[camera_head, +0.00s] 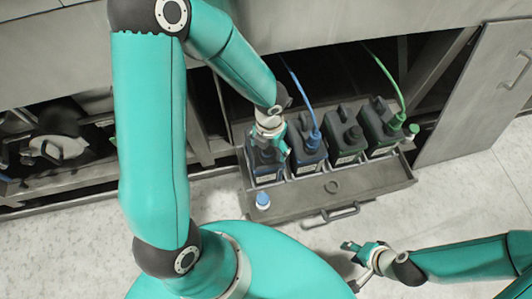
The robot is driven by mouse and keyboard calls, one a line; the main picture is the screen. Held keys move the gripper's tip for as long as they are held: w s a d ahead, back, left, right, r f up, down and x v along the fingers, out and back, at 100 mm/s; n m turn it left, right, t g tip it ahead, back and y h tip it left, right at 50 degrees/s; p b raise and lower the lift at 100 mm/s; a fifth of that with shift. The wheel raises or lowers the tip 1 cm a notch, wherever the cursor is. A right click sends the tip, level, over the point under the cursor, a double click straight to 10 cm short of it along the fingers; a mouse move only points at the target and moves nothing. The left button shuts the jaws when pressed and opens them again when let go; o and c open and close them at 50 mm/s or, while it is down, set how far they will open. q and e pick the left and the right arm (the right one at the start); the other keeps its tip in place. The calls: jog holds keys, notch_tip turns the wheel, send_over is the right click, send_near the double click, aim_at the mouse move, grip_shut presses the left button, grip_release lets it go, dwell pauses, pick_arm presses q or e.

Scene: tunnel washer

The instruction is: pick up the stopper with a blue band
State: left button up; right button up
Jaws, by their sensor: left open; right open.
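The stopper with a blue band (262,199) is a small white and blue piece at the front left of the pulled-out drawer (333,188). My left gripper (269,146) is open above the leftmost dark canister (266,172), beyond the stopper and apart from it. It partly hides that canister's top, and I cannot tell whether it touches it. My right gripper (352,252) is open and empty over the floor, in front of the drawer and to the right of the stopper.
More dark canisters stand in the drawer; a blue hose (300,92) and a green hose (386,75) enter two of them. A green-topped stopper (411,131) is at the drawer's right end. A drawer handle (331,214) juts forward. An open cabinet door (480,95) stands right.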

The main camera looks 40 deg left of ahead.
pick_arm(q)
jog(key=f+b, duration=0.2)
jog(key=f, duration=0.1)
jog(key=f+b, duration=0.1)
jog(key=f, duration=0.1)
jog(key=shift+w+a+f, duration=0.15)
jog(key=shift+w+a, duration=0.1)
jog(key=shift+a, duration=0.15)
jog(key=shift+c, duration=0.3)
jog(key=c, duration=1.2)
notch_tip(320, 180, up, 21)
jog(key=p, duration=1)
notch_tip(320, 180, up, 4)
jog(key=p, duration=0.5)
send_over(268, 149)
jog(key=shift+r, duration=0.2)
dwell(0.4)
